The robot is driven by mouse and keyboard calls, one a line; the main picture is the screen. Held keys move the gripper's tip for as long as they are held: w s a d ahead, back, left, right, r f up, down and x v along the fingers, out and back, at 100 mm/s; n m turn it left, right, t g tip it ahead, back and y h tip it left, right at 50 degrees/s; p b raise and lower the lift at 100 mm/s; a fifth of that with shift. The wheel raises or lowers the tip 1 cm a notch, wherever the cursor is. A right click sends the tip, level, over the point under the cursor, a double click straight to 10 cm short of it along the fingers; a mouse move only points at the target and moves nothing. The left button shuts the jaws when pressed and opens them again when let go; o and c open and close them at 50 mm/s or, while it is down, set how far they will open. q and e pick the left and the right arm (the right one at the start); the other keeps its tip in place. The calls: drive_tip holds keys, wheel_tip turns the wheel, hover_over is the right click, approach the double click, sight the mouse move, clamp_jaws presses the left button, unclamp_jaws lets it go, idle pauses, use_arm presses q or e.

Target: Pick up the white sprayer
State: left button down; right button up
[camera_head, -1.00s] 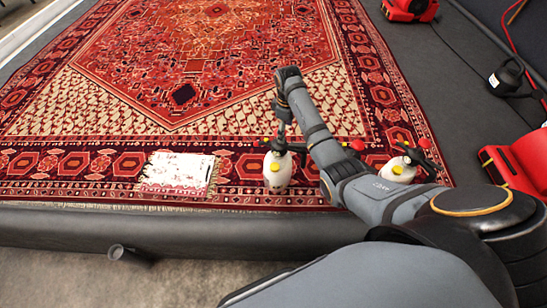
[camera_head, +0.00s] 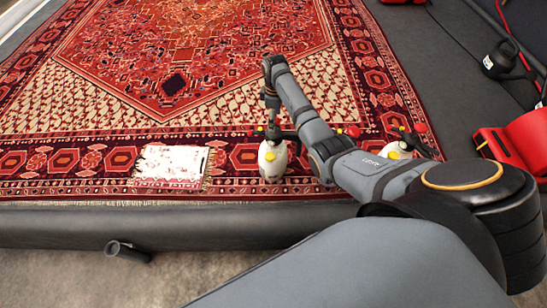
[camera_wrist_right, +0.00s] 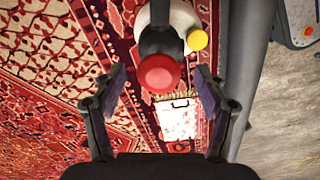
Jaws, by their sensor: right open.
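A white sprayer (camera_head: 272,160) with a black top, a red knob and a yellow cap stands upright near the front edge of the rug. My right gripper (camera_head: 271,124) is at its black top and points down. In the right wrist view the open fingers (camera_wrist_right: 160,92) have the sprayer's red knob (camera_wrist_right: 159,73) between them, with a gap on each side. The white body (camera_wrist_right: 184,18) lies beyond, at the top of that view. A second white sprayer (camera_head: 393,150) stands to the right, partly hidden by my arm. My left gripper is out of view.
A white stained sheet with a dark clip (camera_head: 171,163) lies on the patterned rug (camera_head: 120,100), left of the sprayer. A dark raised edge (camera_head: 130,226) runs along the front. A red machine (camera_head: 520,145) and a black container (camera_head: 500,60) stand at right.

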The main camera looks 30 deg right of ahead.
wheel_tip(320, 180, down, 2)
drive_tip(key=shift+f, duration=0.1)
clamp_jaws()
drive_tip(key=shift+w, duration=0.15)
idle(0.5)
